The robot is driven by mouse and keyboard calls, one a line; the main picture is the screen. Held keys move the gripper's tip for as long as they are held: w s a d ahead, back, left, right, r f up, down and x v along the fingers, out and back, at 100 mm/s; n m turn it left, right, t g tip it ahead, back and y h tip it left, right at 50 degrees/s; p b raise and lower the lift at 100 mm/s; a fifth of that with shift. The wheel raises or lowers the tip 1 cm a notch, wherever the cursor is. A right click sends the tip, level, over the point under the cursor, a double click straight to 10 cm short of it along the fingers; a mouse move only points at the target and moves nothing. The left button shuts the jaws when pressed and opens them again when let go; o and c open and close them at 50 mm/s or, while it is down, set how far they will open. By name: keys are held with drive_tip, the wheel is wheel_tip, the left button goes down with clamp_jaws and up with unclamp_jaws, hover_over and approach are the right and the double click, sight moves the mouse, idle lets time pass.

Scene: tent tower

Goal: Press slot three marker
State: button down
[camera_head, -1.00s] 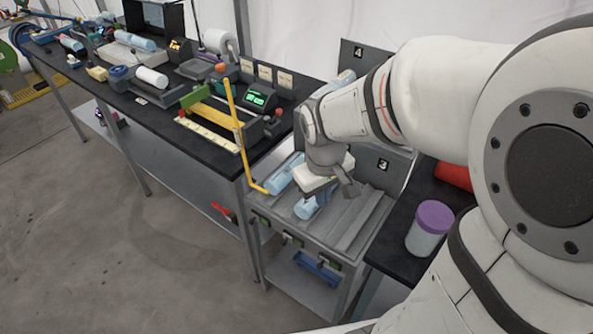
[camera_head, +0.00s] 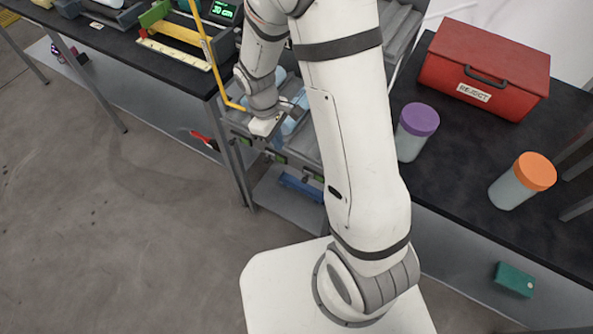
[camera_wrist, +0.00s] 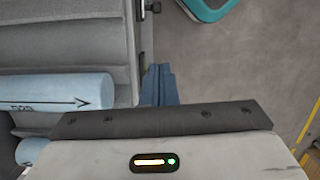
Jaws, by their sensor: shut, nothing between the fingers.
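The metal slotted rack (camera_head: 307,148) stands in the middle of the head view, partly hidden behind my arm. Small dark and green markers sit along its front edge, including one marker (camera_head: 278,158). I cannot read any slot numbers, so I cannot tell which is slot three's. My gripper (camera_head: 272,138) is low over the rack's front left edge. In the wrist view its blue-grey fingers (camera_wrist: 159,74) are shut and empty, beside the rack's edge. A light blue cylinder (camera_wrist: 62,92) with an arrow lies in the rack just left of the fingers. Contact with any marker cannot be told.
A yellow bent bar (camera_head: 212,55) stands at the left bench's corner, close to my gripper. Right of the rack, a dark table holds a purple-lidded jar (camera_head: 417,133), an orange-lidded jar (camera_head: 522,182) and a red REJECT box (camera_head: 485,65). Open floor (camera_head: 120,220) lies left.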

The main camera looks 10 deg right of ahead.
idle(0.3)
approach(306, 178)
drive_tip(key=w+a+f, duration=0.2)
drive_tip(key=a+f, duration=0.2)
drive_tip(key=f, duration=0.1)
drive_tip(key=s+d+f, duration=0.1)
drive_tip(key=d+f, duration=0.1)
drive_tip(key=d, duration=0.1)
drive_tip(key=shift+s+f, duration=0.15)
drive_tip(key=shift+s, duration=0.2)
